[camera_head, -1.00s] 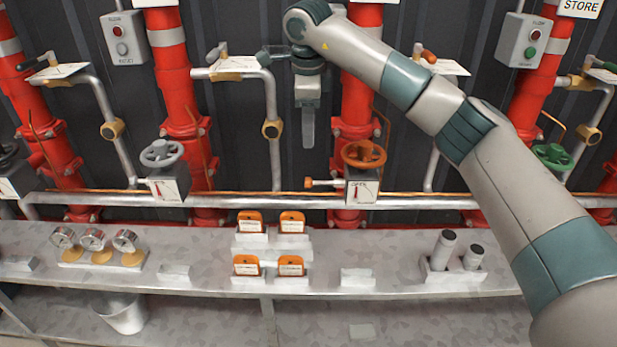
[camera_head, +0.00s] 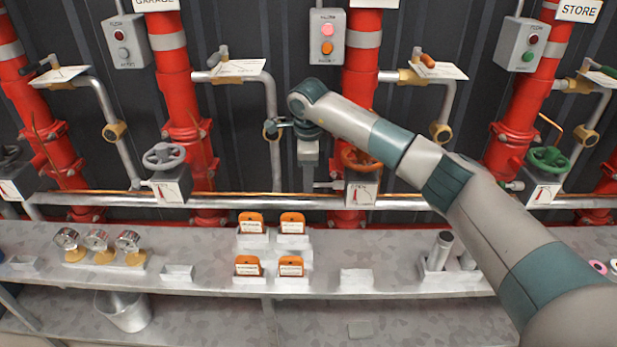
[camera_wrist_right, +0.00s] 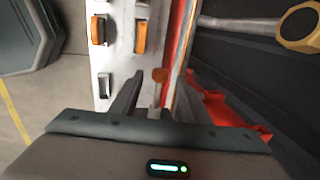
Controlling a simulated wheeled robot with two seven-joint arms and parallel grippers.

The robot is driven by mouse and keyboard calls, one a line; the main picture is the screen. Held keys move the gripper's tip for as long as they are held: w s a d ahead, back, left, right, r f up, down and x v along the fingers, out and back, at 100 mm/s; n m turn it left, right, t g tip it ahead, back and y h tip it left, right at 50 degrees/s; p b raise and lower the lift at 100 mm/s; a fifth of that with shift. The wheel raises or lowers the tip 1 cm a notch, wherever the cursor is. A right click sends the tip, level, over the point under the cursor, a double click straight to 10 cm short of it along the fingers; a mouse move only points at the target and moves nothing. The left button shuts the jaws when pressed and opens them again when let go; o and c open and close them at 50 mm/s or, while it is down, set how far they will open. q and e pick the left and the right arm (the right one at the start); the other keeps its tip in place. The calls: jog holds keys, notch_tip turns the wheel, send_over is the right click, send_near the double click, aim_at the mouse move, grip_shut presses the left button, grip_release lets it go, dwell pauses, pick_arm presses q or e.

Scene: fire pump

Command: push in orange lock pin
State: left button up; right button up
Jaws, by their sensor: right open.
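The lock pin (camera_head: 326,185) sticks out left from the grey valve box (camera_head: 362,194) under the orange handwheel (camera_head: 358,159). In the head view only a short grey length shows; its orange end is hidden behind my right gripper (camera_head: 308,179). That gripper points down beside the box, to its left. In the right wrist view, the right gripper (camera_wrist_right: 151,88) is open. An orange knob on a pale stem, apparently the lock pin (camera_wrist_right: 158,75), appears between its two fingers. I cannot tell whether a finger touches it. My left gripper is out of view.
My right forearm covers part of the handwheel. A metal bench (camera_head: 210,284) below carries orange tags (camera_head: 291,222), gauges (camera_head: 98,240) and grey cylinders (camera_head: 441,248). A horizontal pipe (camera_head: 250,199) runs behind the gripper. A vertical pipe (camera_head: 275,165) stands just left of it.

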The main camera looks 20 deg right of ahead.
aim_at(319, 184)
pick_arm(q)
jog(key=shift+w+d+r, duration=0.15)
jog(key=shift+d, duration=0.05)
pick_arm(e)
jog(key=shift+w+f, duration=0.2)
jog(key=shift+f, duration=0.85)
jog(key=shift+c, duration=0.4)
grip_shut()
jog(key=shift+s+d, duration=0.2)
jog(key=shift+d, duration=0.5)
jog(key=shift+s+d, duration=0.15)
jog(key=shift+d, duration=0.55)
jog(key=shift+s+d, duration=0.1)
jog(key=shift+d, duration=0.2)
jog(key=shift+c, duration=0.3)
grip_release()
jog(key=shift+o, duration=0.7)
jog(key=shift+d, duration=0.1)
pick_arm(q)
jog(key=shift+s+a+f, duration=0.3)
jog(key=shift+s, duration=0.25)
